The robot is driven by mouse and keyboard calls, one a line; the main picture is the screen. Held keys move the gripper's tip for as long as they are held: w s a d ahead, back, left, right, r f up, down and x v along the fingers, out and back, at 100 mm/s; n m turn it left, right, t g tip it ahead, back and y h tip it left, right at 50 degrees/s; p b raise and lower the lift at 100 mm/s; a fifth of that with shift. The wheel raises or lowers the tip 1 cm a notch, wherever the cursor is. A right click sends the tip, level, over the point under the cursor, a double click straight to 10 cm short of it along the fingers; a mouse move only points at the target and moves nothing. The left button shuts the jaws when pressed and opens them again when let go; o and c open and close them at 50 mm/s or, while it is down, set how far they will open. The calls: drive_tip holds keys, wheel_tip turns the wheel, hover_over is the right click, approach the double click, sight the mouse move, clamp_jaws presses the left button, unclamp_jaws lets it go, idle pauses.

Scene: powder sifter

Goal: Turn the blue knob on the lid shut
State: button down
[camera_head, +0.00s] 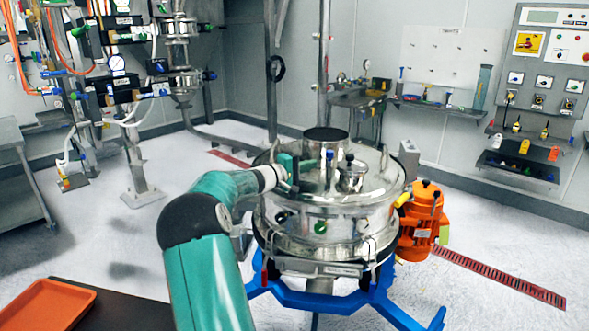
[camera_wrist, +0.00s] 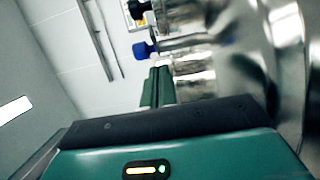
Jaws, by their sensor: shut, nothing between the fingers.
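The steel sifter's round lid (camera_head: 375,183) is in the middle of the head view, with a short wide neck and fittings on top. My gripper (camera_head: 312,163) reaches over the left part of the lid from the left. In the wrist view, my gripper's green fingers (camera_wrist: 157,76) are together, with nothing between them. The blue knob (camera_wrist: 142,50) shows just beyond and slightly left of the fingertips, on a shiny metal fitting; I see no grip on it. In the head view I cannot clearly pick out the knob among the lid fittings.
A vertical steel pole (camera_head: 323,70) rises behind the lid. An orange tray (camera_head: 45,305) lies on a dark surface at lower left.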

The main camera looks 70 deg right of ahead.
drive_tip(key=shift+s, duration=1.3)
